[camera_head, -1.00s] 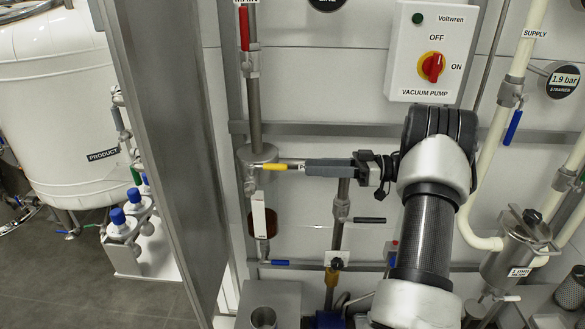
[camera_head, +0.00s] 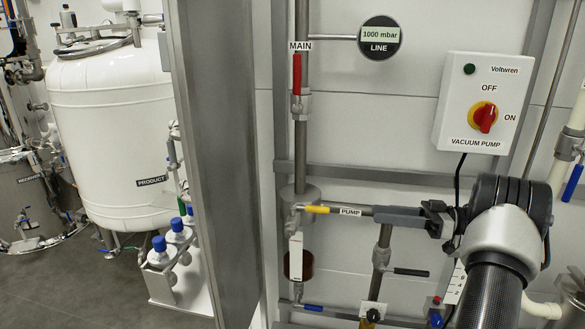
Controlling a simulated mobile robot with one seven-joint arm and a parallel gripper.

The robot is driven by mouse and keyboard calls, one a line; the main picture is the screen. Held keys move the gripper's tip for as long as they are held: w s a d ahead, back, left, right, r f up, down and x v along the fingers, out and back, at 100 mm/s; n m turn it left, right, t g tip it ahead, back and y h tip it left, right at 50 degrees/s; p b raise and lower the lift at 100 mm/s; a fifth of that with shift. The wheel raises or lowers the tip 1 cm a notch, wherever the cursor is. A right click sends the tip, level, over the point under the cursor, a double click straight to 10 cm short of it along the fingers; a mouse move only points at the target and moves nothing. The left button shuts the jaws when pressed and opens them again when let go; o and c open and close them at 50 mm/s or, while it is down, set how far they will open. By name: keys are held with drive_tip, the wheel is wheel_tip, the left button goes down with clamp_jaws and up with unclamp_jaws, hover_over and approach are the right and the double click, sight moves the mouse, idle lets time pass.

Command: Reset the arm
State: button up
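My arm comes in from the lower right.
A switch box marked VACUUM PUMP (camera_head: 486,104) with a red knob hangs above my arm. A red handle (camera_head: 297,74) is on the MAIN pipe, beside a gauge reading 1000 mbar (camera_head: 380,36). A grey post (camera_head: 213,150) and white product tank (camera_head: 112,130) stand left.

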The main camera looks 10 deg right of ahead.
drive_tip(key=w+a+r+m+t+h+p, duration=0.15)
drive_tip(key=w+r+t+h, duration=0.25)
drive_tip(key=w+r, duration=0.4)
drive_tip(key=w+a+r+m+t+h+p, duration=0.1)
drive_tip(key=w+a+r+t+h, duration=0.4)
drive_tip(key=r, duration=0.6)
wheel_tip(320, 180, up, 11)
drive_tip(key=s+m+t+h+p, duration=0.1)
drive_tip(key=s+m+h, duration=0.1)
drive_tip(key=m+h, duration=0.5)
drive_tip(key=s+a+f+g+p, duration=0.1)
drive_tip(key=s+a+f+g, duration=0.2)
drive_tip(key=s, duration=0.9)
drive_tip(key=s+a+f+m+g+p, duration=0.1)
drive_tip(key=s+a+f+g, duration=0.3)
drive_tip(key=s+a+f, duration=0.3)
drive_tip(key=s+a+f+g+p, duration=0.1)
drive_tip(key=s+a+f+g, duration=0.3)
drive_tip(key=s, duration=1.4)
wheel_tip(320, 180, down, 2)
drive_tip(key=shift+a+f+m+h, duration=0.1)
drive_tip(key=shift+a+m+h, duration=0.25)
drive_tip(key=shift+a, duration=0.75)
